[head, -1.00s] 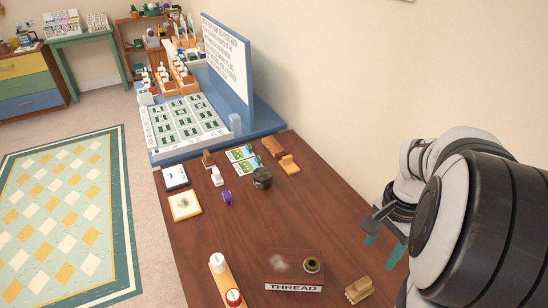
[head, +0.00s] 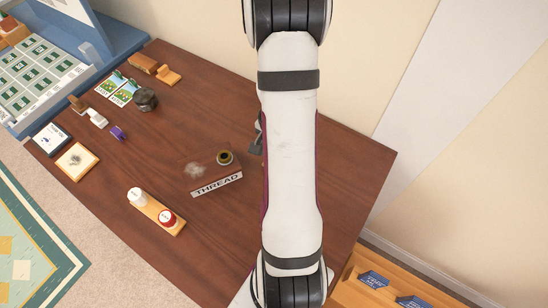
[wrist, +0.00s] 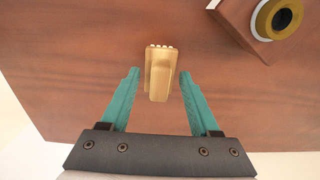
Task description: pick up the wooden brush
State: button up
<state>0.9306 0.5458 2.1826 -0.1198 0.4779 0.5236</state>
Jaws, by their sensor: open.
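The wooden brush (wrist: 160,78) is a small light-wood block with a raised grip and a row of pale bristle tufts at its far end. It lies on the brown table in the wrist view. My gripper (wrist: 160,73) is open, its two teal fingers pointing toward the brush. In the picture the fingertips lie on either side of the brush's near part; I cannot tell how far above the table they are. In the head view my arm hides the brush and most of my gripper.
A THREAD block (head: 216,186) with a dark spool (head: 225,157) stands close to the brush. A wooden holder with white and red-topped pots (head: 157,213) is left of it. Stamps, cards and a dark jar (head: 145,98) stand farther back.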

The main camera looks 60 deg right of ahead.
jog(key=shift+c, duration=0.3)
grip_shut()
jog(key=shift+r, duration=0.15)
jog(key=shift+r, duration=0.3)
jog(key=r, duration=0.2)
jog(key=s+r, duration=0.1)
jog(key=r, duration=0.1)
jog(key=shift+s+d, duration=0.1)
jog(key=s+r, duration=0.6)
jog(key=s, duration=0.4)
jog(key=shift+s+d, duration=0.25)
jog(key=shift+d, duration=0.2)
